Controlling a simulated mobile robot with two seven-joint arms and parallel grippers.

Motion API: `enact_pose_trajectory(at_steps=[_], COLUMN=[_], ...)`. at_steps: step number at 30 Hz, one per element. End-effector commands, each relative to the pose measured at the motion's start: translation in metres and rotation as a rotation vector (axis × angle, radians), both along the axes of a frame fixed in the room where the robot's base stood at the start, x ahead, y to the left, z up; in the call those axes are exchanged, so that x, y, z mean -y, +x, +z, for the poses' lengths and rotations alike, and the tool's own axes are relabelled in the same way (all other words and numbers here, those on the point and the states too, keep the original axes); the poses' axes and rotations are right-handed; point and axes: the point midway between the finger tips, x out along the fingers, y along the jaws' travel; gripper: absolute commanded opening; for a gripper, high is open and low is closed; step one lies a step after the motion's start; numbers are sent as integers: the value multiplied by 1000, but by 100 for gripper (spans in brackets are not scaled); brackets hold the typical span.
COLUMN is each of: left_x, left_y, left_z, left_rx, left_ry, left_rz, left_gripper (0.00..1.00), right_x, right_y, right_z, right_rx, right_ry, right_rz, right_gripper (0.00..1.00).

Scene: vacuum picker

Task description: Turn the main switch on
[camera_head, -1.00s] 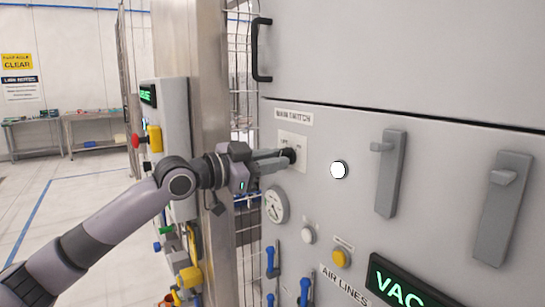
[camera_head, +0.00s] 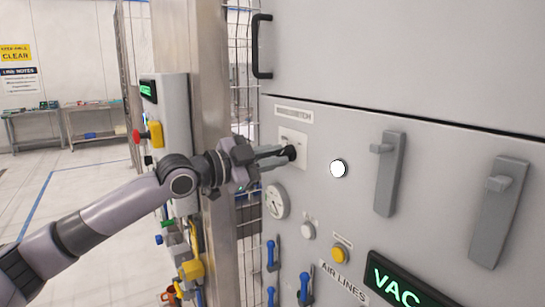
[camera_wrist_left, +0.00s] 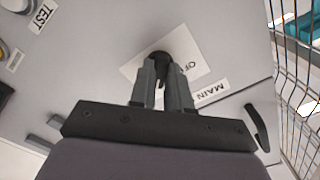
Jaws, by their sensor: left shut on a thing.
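The main switch (camera_head: 291,152) is a black rotary knob on a pale plate (camera_head: 301,140) below the "MAIN SWITCH" label (camera_head: 294,113) on the grey panel. My left gripper (camera_head: 284,154) reaches it from the left and is shut on the knob. In the left wrist view, the two fingers (camera_wrist_left: 164,92) hold the knob (camera_wrist_left: 159,57) between their tips, in front of the plate (camera_wrist_left: 190,62). Part of the "OFF" marking shows beside the fingers. The fingers hide part of the knob, so its exact setting is hard to read. My right gripper is not in view.
On the panel are a white round lamp (camera_head: 338,169), a gauge (camera_head: 276,201), a yellow button (camera_head: 340,253), blue valve levers (camera_head: 305,289) and two grey handles (camera_head: 390,174). A metal post (camera_head: 189,70) and wire fence (camera_head: 240,90) stand left of the panel.

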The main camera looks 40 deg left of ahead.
Motion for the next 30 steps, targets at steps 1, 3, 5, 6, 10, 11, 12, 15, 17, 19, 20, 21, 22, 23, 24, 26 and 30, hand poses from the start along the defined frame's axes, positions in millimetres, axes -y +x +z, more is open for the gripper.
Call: enact_pose_trajectory(at_steps=[1, 3, 5, 6, 10, 11, 12, 15, 17, 19, 20, 21, 22, 23, 24, 26, 30], left_x=[0, 0, 0, 0, 0, 0, 0, 0, 0, -2, -2, -4, -5, -6, -8, -9, -15], left_y=[0, 0, 0, 0, 0, 0, 0, 0, -1, -3, -4, -6, -9, -11, -14, -20, -31], left_z=[0, 0, 0, 0, 0, 0, 0, 0, 0, -1, -1, -2, -2, -3, -3, -4, -5], left_rx=[3, 3, 3, 3, 2, 2, 1, 1, 1, 1, 1, 1, 0, -1, 0, -1, -1], left_ry=[4, 4, 4, 4, 3, 3, 3, 2, 2, 3, 3, 4, 3, 4, 5, 8, 7], left_rz=[0, 0, 0, 0, -1, -1, 0, 0, 0, 1, 1, 2, 3, 4, 4, 2, 5], left_gripper=[0, 0, 20, 33, 43, 43, 43, 43, 43, 43, 43, 43, 43, 43, 43, 43, 43], right_x=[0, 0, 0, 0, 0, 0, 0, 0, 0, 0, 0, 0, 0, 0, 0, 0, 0], right_y=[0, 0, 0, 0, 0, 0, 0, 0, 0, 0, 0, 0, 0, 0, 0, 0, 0], right_z=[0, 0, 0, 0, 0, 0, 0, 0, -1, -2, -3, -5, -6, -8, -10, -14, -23], right_rx=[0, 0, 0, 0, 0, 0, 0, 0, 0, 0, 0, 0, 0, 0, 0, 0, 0], right_ry=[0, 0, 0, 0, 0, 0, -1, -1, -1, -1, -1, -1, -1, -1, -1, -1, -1], right_rz=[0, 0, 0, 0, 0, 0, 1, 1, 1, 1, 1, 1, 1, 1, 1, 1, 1], right_gripper=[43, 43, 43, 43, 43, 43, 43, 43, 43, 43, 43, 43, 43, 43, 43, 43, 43])
